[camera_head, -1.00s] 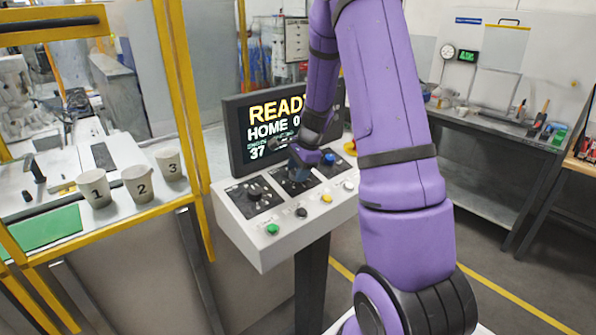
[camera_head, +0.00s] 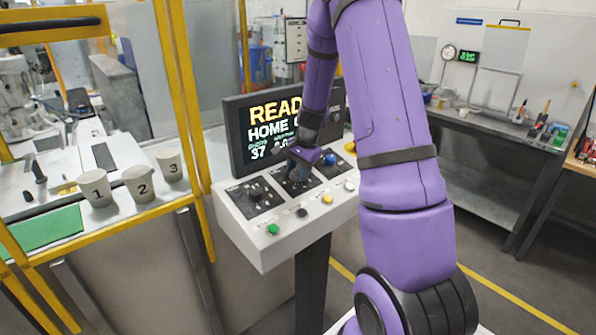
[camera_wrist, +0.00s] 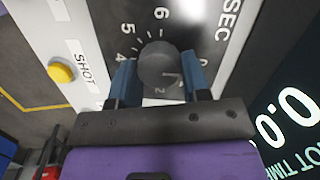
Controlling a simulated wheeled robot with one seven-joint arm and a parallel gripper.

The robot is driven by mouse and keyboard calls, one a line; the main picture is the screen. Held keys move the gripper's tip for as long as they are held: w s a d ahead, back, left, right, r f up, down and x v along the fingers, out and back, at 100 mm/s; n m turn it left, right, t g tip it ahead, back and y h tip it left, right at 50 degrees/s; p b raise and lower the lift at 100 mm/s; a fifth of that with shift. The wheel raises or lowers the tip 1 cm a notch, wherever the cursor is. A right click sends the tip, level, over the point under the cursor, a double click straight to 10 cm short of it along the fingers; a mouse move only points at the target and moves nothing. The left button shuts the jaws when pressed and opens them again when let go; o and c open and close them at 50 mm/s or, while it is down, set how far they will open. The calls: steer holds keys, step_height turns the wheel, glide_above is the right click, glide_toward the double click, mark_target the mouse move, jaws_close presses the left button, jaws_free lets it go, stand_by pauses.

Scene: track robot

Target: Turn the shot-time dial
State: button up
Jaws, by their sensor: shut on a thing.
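The shot-time dial (camera_wrist: 158,66) is a dark round knob on a black plate with white numerals and "SEC" beside it, seen in the wrist view. A light mark shows on its lower right part. My gripper (camera_wrist: 161,72) has its two blue fingers on either side of the knob and is shut on it. In the head view my gripper (camera_head: 298,170) is over the middle dial plate of the white control console (camera_head: 262,248), and it mostly hides the knob.
A dark screen (camera_head: 238,150) behind the console reads "READ..." and "HOME", partly covered by my arm. Green (camera_head: 272,230), black and yellow buttons line the console front. Another dial (camera_head: 256,190) is at left. Cups 1, 2 and 3 stand behind the yellow frame.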

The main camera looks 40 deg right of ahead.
steer(key=o, duration=0.6)
steer(key=shift+o, duration=0.2)
steer(key=v, duration=1)
steer(key=shift+r, duration=0.4)
